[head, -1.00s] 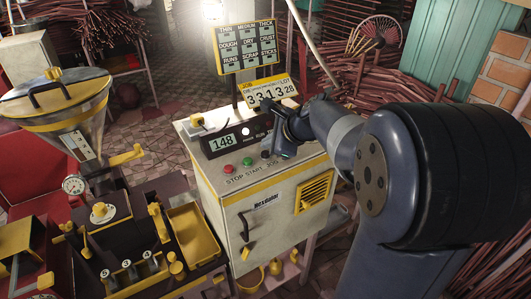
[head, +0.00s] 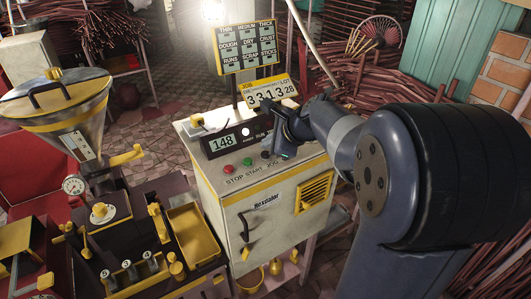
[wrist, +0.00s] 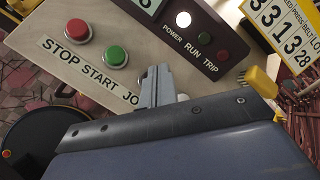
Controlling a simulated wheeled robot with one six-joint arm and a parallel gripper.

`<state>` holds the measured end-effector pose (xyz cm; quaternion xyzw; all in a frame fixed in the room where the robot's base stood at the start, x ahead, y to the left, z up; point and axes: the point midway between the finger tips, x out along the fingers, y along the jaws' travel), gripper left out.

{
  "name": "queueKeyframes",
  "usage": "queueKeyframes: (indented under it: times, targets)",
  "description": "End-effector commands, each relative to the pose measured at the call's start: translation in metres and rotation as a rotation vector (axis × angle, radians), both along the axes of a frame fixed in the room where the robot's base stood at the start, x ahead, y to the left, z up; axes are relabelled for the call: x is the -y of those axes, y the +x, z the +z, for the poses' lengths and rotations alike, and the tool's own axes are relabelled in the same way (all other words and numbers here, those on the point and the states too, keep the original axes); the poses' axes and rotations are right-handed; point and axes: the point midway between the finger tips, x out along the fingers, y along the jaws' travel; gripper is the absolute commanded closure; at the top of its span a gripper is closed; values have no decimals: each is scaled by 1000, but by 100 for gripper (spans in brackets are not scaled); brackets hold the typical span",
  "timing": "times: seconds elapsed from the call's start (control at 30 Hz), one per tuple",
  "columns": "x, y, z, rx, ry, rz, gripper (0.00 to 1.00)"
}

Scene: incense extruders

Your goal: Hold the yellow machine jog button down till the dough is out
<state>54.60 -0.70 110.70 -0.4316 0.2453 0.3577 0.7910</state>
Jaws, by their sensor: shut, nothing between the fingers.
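The yellow machine's control cabinet (head: 258,195) is cream with yellow trim and stands in the middle of the head view. Its top panel has a red STOP button (head: 228,169), a green START button (head: 248,162) and a JOG label. My gripper (head: 272,156) is shut and empty, its tips at the jog button's place; they also show in the wrist view (wrist: 156,88). The jog button is mostly hidden behind the fingers, so I cannot tell whether it is pressed. The display (head: 222,142) reads 148. In the wrist view the POWER lamp (wrist: 183,20) glows white; RUN and TRIP look dark.
A hopper machine (head: 60,105) with a gauge and a yellow tray (head: 190,232) stands left of the cabinet. Bundles of sticks (head: 385,95) lie at the back right.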

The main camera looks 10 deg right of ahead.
Motion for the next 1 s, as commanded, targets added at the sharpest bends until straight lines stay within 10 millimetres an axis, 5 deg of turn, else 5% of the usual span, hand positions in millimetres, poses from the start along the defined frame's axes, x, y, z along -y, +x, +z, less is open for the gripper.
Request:
queueKeyframes:
  times: [1.0]
  targets:
    - [0, 0, -8, 0, 0, 0, 100]
